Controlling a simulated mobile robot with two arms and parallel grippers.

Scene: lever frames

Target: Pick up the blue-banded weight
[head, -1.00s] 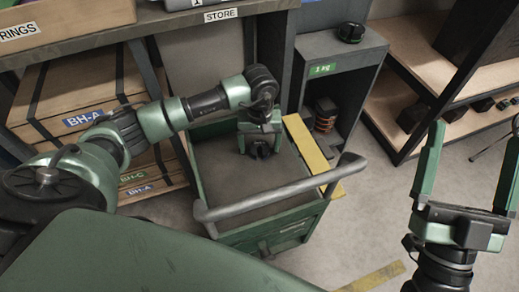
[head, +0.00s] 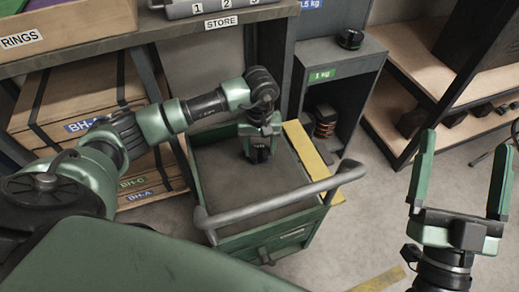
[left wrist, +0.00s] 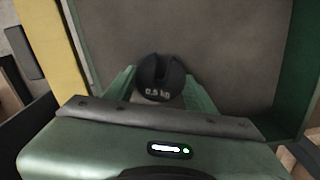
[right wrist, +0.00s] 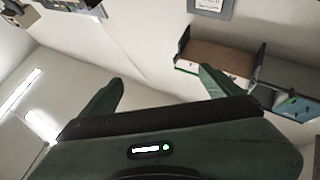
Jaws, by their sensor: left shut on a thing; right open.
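A dark slotted weight marked 0.5 kg (left wrist: 160,80) is between the fingers of my left gripper (left wrist: 160,92). In the head view, my left gripper (head: 260,130) points down into the green cart, shut on this weight (head: 258,154), over the cart's grey floor. Whether the weight touches the floor is hard to tell. My right gripper (head: 462,180) is open and empty at the right, clear of the cart; its fingers also show spread in the right wrist view (right wrist: 160,90).
The green cart (head: 270,235) has a grey handle bar (head: 285,200) across its near side. A grey cabinet with a 1 kg label (head: 322,75) holds stacked weights (head: 325,120); a black weight (head: 350,39) sits on top. Shelves (head: 425,70) stand right. Floor is open between.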

